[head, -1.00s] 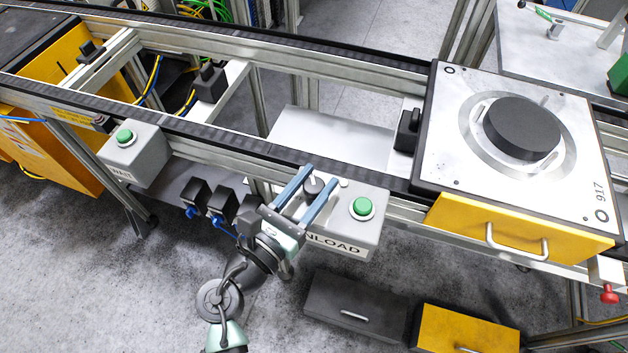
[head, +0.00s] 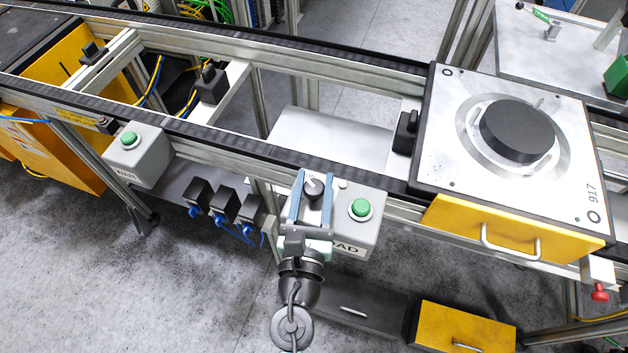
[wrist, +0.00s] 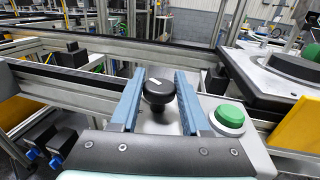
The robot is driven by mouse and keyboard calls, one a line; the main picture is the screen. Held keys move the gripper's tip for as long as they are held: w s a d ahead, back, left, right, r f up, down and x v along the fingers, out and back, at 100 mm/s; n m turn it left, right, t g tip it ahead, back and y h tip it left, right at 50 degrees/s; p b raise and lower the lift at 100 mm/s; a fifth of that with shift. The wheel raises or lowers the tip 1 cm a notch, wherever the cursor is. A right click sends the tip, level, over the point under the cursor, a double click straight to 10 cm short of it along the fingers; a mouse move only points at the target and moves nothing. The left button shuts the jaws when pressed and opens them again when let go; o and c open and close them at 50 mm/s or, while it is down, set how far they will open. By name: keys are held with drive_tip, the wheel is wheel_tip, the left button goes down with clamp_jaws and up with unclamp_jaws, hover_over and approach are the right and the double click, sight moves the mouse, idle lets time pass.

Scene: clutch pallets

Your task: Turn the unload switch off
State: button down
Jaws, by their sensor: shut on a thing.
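The unload switch is a black round knob (head: 314,188) with a light pointer mark. It sits on the grey unload box (head: 372,236), whose label is partly covered by my gripper. The box also carries a green button (head: 360,208) right of the knob. My gripper (head: 314,176) has its two blue fingers on either side of the knob and is shut on it. In the wrist view the knob (wrist: 158,92) stands between the fingers, and its pointer mark slants toward the upper left. The exact finger contact is hard to see.
A second grey box with a green button (head: 129,138), labelled wait, is at the left. The conveyor rail (head: 250,148) runs behind the unload box. A pallet (head: 440,160) with a black disc (head: 517,131) and yellow front is at the right.

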drive_tip(key=shift+n+y, duration=1.6)
drive_tip(key=shift+y, duration=0.9)
drive_tip(key=shift+f+n+y+b, duration=0.1)
drive_tip(key=shift+n+y+b, duration=0.25)
drive_tip(key=shift+y, duration=0.25)
drive_tip(key=shift+c, duration=2)
unclamp_jaws()
drive_tip(key=shift+s, duration=0.1)
drive_tip(key=b+v, duration=0.4)
drive_tip(key=v, duration=0.8)
drive_tip(key=shift+s, duration=0.4)
drive_tip(key=shift+o, duration=0.2)
drive_tip(key=shift+d, duration=0.1)
